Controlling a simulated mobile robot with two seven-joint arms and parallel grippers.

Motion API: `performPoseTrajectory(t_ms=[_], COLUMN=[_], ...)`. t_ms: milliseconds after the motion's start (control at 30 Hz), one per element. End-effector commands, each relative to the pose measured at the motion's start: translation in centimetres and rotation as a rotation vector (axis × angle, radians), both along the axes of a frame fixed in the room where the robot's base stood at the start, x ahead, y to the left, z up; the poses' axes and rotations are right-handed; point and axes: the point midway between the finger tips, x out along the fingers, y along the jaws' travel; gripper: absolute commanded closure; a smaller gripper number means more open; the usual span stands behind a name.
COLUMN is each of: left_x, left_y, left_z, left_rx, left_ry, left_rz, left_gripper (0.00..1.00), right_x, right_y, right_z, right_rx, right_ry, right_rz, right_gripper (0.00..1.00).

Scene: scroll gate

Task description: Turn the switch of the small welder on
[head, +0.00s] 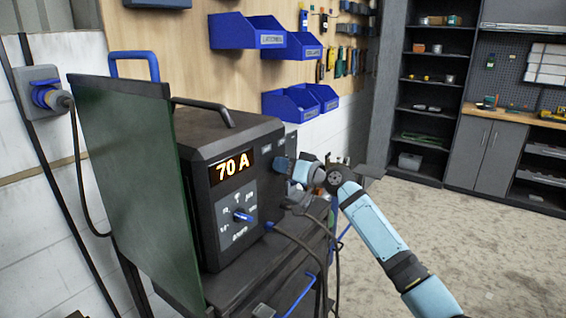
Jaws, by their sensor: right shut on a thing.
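The small welder (225,140) is a dark box with a top handle. Its orange display (232,166) is lit and reads 70 A. A blue knob (242,215) sits on the grey dial panel of its front face. My right gripper (284,166) is at the welder's right-hand side, shut on what seems to be the switch. The switch is hidden behind the gripper, so its position cannot be seen. My left gripper is not in view.
A dark green panel (140,190) stands left of the welder. A wall socket with a plug (45,94) is at far left. Cables (298,240) hang below my right gripper. Blue bins (248,32) hang on the wall behind. The floor (460,240) at right is clear.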

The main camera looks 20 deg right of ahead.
Motion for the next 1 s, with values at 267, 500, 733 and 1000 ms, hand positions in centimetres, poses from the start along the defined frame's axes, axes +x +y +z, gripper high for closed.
performPoseTrajectory(t_ms=[267,500,733,1000], left_x=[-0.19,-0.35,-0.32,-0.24], left_y=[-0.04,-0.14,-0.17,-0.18], left_z=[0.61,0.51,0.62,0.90], left_rx=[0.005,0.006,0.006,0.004], left_ry=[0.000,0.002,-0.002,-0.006], left_rz=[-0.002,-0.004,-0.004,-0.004], left_gripper=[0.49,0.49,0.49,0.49], right_x=[0.07,0.09,0.10,0.10], right_y=[-0.10,-0.14,-0.14,-0.14], right_z=[0.02,-0.07,-0.12,-0.12], right_rx=[0.131,0.188,0.203,0.203], right_ry=[0.103,0.146,0.159,0.159], right_rz=[-0.001,0.000,0.000,0.000], right_gripper=[1.00,1.00,1.00,1.00])
